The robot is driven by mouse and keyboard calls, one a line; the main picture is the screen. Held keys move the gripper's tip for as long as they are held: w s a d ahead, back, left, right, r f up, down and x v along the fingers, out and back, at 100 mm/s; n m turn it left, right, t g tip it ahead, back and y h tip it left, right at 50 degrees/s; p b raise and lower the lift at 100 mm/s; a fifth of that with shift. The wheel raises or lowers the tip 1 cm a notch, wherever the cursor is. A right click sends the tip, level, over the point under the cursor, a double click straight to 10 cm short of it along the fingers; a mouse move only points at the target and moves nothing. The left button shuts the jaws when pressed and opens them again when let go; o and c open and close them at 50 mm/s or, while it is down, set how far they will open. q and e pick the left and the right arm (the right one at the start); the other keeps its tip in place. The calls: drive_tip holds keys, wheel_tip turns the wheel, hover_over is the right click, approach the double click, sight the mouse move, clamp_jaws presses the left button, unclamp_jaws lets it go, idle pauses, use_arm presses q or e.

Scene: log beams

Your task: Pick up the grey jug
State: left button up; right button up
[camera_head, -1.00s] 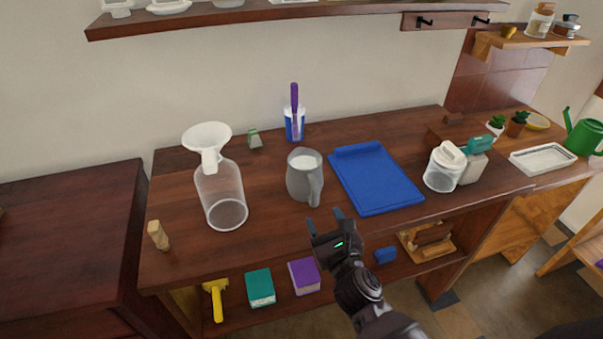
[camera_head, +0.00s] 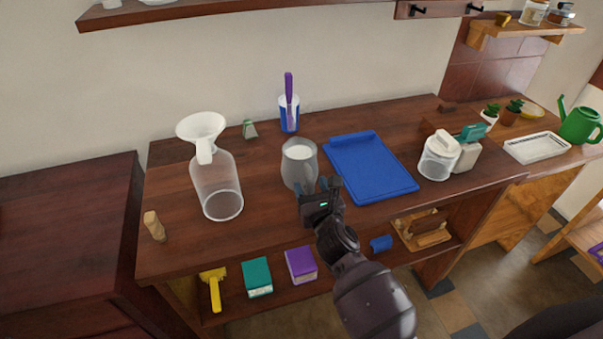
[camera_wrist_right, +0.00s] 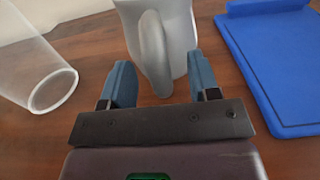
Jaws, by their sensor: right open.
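The grey jug (camera_head: 297,166) stands upright on the wooden counter, its handle facing my right gripper. My right gripper (camera_head: 322,187) is open at the near side of the jug, its fingers pointing toward it. In the right wrist view the jug (camera_wrist_right: 180,40) is at the top middle. Its handle (camera_wrist_right: 155,55) lies between the lines of the two blue fingers of the right gripper (camera_wrist_right: 160,85). The handle does not look gripped; whether a finger touches the jug I cannot tell. My left gripper is not in view.
A clear bottle with a white funnel (camera_head: 215,183) stands left of the jug. A blue board (camera_head: 370,168) lies close on the right. A blue cup (camera_head: 289,115) with a purple-handled tool is behind. A lidded clear jar (camera_head: 437,160) stands further right. Counter space in front is clear.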

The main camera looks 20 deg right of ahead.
sight(303, 172)
drive_tip(key=shift+w+a, duration=0.1)
drive_tip(key=shift+w, duration=1.45)
clamp_jaws()
